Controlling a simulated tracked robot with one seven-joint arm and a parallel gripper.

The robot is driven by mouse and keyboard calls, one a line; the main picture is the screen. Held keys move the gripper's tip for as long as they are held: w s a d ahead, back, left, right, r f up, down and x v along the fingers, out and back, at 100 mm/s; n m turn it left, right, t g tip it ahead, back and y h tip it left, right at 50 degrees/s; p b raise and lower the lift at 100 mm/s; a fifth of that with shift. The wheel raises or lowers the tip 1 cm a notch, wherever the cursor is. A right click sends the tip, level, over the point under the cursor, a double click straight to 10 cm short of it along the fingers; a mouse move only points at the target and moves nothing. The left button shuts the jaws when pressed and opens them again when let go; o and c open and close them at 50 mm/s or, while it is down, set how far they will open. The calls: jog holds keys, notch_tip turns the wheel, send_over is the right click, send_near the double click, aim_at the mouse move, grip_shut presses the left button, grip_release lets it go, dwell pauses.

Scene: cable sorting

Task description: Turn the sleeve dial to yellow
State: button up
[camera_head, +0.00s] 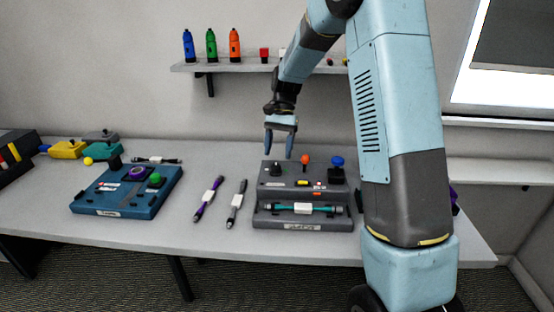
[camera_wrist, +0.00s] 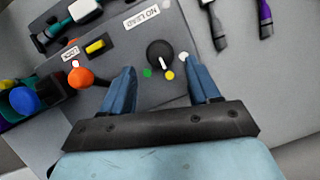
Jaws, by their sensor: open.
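The sleeve dial is a round black knob (camera_head: 276,168) at the left of the grey console's (camera_head: 264,185) top. In the wrist view the dial (camera_wrist: 159,50) carries a short white pointer mark. Beside it are a green dot (camera_wrist: 147,73), a yellow dot (camera_wrist: 169,75) and a white dot (camera_wrist: 183,56). The pointer faces the side of the green and yellow dots, seemingly nearer yellow. My gripper (camera_head: 279,152) is open and empty, pointing down above the dial. In the wrist view its fingertips (camera_wrist: 161,68) lie on either side of the dial; contact is not visible.
An orange knob (camera_head: 305,159) and a blue knob (camera_head: 337,161) stand right of the dial on the console. A teal cable (camera_head: 325,209) lies in its front. A purple cable (camera_head: 208,199) and a dark cable (camera_head: 236,204) lie left. A blue device (camera_head: 97,199) stands farther left.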

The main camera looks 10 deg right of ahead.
jog(key=v, duration=0.9)
jog(key=shift+w+r, duration=0.2)
jog(key=shift+r, duration=0.1)
jog(key=shift+d, duration=0.1)
jog(key=s+d+r+n+t+h, duration=0.1)
jog(key=s+d+r+t, duration=0.1)
jog(key=s+r, duration=0.5)
jog(key=s+d+r+n+t, duration=0.1)
jog(key=s+r+n+t, duration=0.15)
jog(key=s, duration=0.75)
jog(key=s+d+n+t, duration=0.1)
jog(key=s+t, duration=0.1)
jog(key=s, duration=0.7)
jog(key=s+d+f+n+t+h, duration=0.1)
jog(key=s+d+t, duration=0.1)
jog(key=s, duration=0.7)
jog(key=shift+f+t, duration=0.15)
jog(key=shift+t, duration=0.3)
jog(key=shift+d+n, duration=0.1)
jog(key=shift+n, duration=0.15)
